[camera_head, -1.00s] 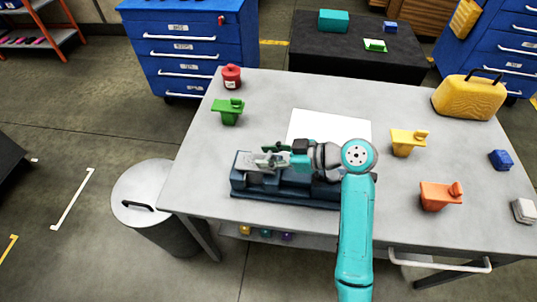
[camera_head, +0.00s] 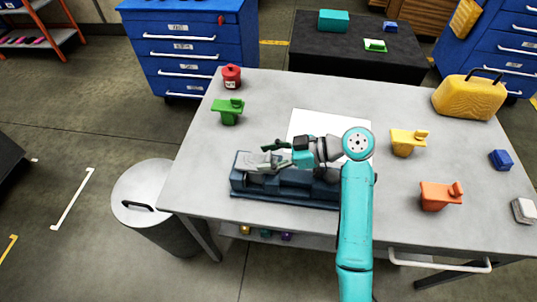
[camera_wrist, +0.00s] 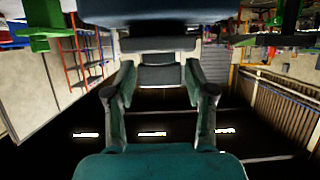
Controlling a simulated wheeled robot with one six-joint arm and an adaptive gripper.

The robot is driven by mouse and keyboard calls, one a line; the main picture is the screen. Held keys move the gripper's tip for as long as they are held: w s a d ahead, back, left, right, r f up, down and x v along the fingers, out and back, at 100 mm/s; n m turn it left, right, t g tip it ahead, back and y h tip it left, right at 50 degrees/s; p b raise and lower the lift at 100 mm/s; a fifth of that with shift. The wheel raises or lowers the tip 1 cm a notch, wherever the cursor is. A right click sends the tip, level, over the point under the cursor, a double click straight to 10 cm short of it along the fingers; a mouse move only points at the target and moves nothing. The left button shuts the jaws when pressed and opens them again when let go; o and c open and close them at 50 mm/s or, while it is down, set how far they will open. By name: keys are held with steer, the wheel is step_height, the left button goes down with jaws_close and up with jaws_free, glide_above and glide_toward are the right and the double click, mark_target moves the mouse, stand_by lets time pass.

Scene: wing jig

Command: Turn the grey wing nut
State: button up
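The dark blue jig (camera_head: 290,188) sits on the grey table. A light grey part that looks like the grey wing nut (camera_head: 250,160) is on top of its left end, partly beside my gripper fingers. My gripper (camera_head: 272,153) reaches in from the right, level, just above this end. In the wrist view my gripper (camera_wrist: 162,95) shows two separated fingers. A dark blue body fills the top middle there, with a grey piece (camera_wrist: 160,75) between the fingers, apart from both. I cannot tell for certain that this piece is the nut.
Yellow (camera_head: 404,141) and orange (camera_head: 436,195) wing pieces stand to the right. A white sheet (camera_head: 308,122) lies behind the jig. The table's front left is clear.

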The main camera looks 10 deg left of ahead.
mark_target(268, 156)
steer(key=shift+r, duration=0.15)
step_height(268, 156, up, 10)
steer(key=shift+f, duration=0.1)
stand_by(0.6)
stand_by(0.4)
